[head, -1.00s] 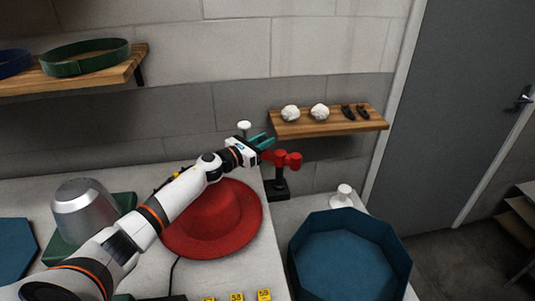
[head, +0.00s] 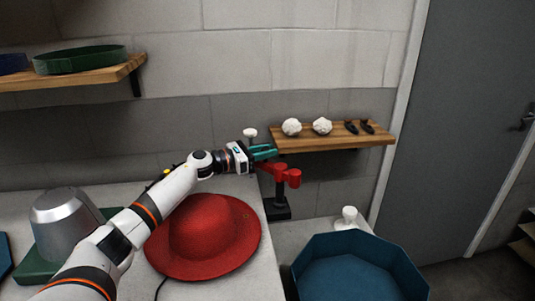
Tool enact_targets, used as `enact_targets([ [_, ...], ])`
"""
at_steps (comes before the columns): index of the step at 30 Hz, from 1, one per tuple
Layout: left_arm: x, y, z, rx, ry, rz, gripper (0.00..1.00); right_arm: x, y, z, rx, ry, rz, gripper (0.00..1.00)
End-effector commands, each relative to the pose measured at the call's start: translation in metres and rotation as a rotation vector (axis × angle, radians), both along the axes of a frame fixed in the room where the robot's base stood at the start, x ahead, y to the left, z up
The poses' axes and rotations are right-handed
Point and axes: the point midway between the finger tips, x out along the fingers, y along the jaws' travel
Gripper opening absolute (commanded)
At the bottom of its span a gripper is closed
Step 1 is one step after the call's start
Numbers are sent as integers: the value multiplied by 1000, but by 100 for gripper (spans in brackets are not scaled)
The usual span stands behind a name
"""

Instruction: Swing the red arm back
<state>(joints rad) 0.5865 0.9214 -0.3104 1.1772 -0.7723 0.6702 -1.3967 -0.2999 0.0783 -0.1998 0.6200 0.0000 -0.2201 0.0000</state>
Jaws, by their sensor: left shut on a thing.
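The red arm (head: 292,177) is mounted on a black stand (head: 278,210) at the right back corner of the white table. It has short upright red cylinders and points to the right and a little towards me. My left gripper (head: 264,152), with green fingers, reaches in from the left over the table and is shut at the back left end of the red arm. The exact contact is partly hidden by the fingers. A red brimmed hat (head: 203,228) lies on the table below my left arm. My right gripper is not in view.
A grey metal dome (head: 66,222) on a green base stands at the left of the table. A blue octagonal bin (head: 360,275) and a white knob (head: 348,215) are at the right. A wooden wall shelf (head: 335,145) hangs just behind the red arm.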

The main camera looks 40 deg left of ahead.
Motion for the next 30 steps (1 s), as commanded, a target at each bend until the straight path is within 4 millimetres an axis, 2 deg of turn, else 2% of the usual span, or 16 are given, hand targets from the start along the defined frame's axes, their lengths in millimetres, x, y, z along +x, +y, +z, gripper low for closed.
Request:
enact_targets([
  [3,0,0,2,-2,-2,3,0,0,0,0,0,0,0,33],
  [4,0,0,2,-3,-3,3,26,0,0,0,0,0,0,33],
  [7,0,0,1,-2,-2,3,43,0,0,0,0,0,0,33],
  [8,0,0,1,-2,-2,2,45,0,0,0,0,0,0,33],
  [16,0,0,0,-1,-2,2,45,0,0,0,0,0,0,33],
  [20,-8,5,-2,0,0,3,45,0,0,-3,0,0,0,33],
  [30,-63,37,-5,1,4,3,45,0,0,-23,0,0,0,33],
])
